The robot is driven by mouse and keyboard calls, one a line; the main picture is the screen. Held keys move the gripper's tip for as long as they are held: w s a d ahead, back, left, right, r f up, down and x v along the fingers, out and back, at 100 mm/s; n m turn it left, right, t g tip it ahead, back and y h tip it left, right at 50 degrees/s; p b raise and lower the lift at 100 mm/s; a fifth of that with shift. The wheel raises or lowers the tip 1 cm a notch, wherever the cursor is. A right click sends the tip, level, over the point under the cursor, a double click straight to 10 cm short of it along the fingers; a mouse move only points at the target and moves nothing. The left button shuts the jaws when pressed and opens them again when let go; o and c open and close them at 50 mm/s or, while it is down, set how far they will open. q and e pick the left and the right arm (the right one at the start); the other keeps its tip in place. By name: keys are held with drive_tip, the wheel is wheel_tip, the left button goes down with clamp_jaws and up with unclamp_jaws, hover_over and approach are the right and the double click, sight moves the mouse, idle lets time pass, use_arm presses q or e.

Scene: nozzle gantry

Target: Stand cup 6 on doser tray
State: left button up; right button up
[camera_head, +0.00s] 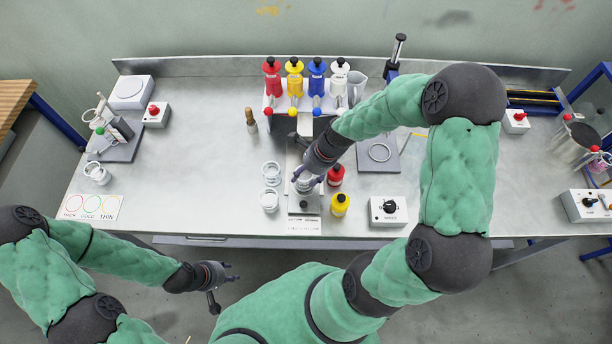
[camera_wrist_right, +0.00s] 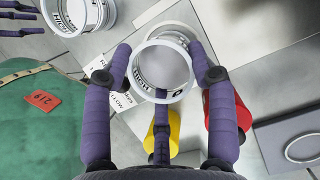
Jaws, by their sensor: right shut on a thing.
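A white ring-like cup (camera_wrist_right: 163,72) is held between the purple fingers of my right gripper (camera_wrist_right: 162,75). Lettering shows on its wall, but I cannot read a 6. In the head view my right gripper (camera_head: 307,181) holds the cup over the grey doser tray (camera_head: 305,207), which the hand partly hides. I cannot tell whether the cup touches the tray. A pale round shape (camera_wrist_right: 181,30) lies just beyond the cup in the wrist view. My left gripper (camera_head: 224,281) is open and empty, off the table's front edge.
Several white cups (camera_head: 269,200) stand left of the tray. A red bottle (camera_head: 336,175) and a yellow bottle (camera_head: 340,205) stand close on its right. A control box (camera_head: 388,211) is further right. Coloured bottles (camera_head: 317,80) line the back.

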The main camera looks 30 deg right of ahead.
drive_tip(key=shift+f, duration=0.4)
drive_tip(key=shift+f, duration=0.1)
drive_tip(key=o, duration=1.4)
drive_tip(key=shift+d+r, duration=0.2)
drive_tip(key=shift+r, duration=0.25)
drive_tip(key=p+v, duration=0.2)
drive_tip(key=v, duration=0.9)
drive_tip(key=shift+s+r+p, duration=0.15)
drive_tip(key=shift+p, duration=0.2)
